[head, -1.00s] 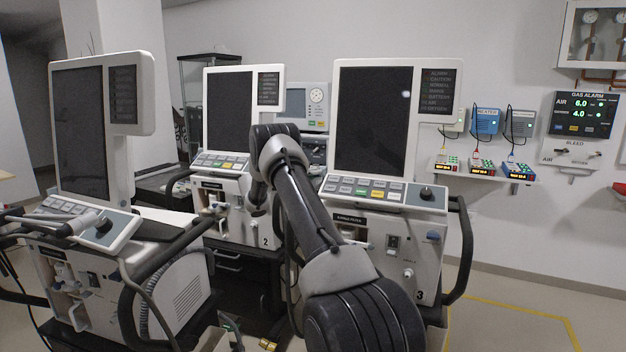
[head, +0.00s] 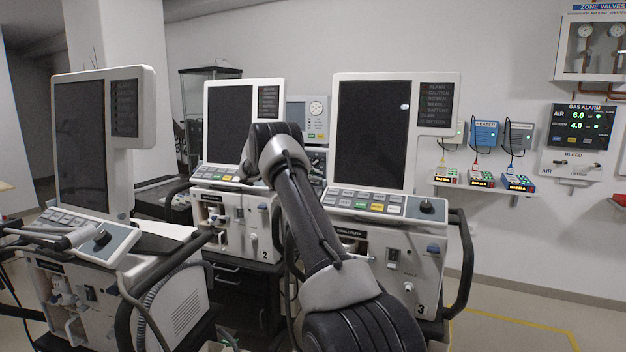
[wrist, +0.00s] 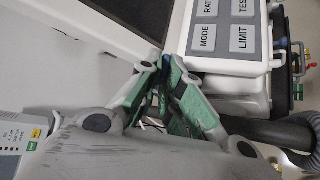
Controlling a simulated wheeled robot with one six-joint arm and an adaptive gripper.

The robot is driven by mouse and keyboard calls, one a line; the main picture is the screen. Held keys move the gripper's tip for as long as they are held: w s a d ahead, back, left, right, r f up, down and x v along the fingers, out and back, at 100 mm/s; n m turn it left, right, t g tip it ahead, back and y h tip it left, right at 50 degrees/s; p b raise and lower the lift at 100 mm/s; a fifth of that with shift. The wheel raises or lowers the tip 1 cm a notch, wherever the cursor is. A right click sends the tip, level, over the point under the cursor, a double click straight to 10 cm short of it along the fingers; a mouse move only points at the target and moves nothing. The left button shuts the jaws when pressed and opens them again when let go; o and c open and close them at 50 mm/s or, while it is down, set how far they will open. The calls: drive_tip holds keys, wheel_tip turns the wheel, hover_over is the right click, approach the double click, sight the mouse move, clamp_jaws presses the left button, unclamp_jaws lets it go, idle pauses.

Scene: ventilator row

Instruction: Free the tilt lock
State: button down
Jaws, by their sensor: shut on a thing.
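In the wrist view my gripper (wrist: 162,68) has its green-padded fingers nearly together. They are shut on a small part at the gap between a dark screen (wrist: 135,14) and a grey key panel (wrist: 225,32). This part appears to be the tilt lock; the fingers hide most of it and its shape is unclear. In the head view my arm reaches between ventilator 2 (head: 232,222) and ventilator 3 (head: 395,262). My wrist hides the fingertips there, and I cannot tell surely which ventilator they touch.
Another ventilator (head: 98,150) stands at the left, with hoses and black handles. A grey ribbed hose (wrist: 285,133) shows right of my fingers in the wrist view. A wall shelf (head: 485,188) and a gas alarm panel (head: 582,128) are at the right. Floor at the lower right is clear.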

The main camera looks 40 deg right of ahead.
idle(0.3)
drive_tip(key=c, duration=1.6)
unclamp_jaws()
drive_tip(key=v, duration=1.2)
drive_tip(key=shift+w+d+r, duration=0.1)
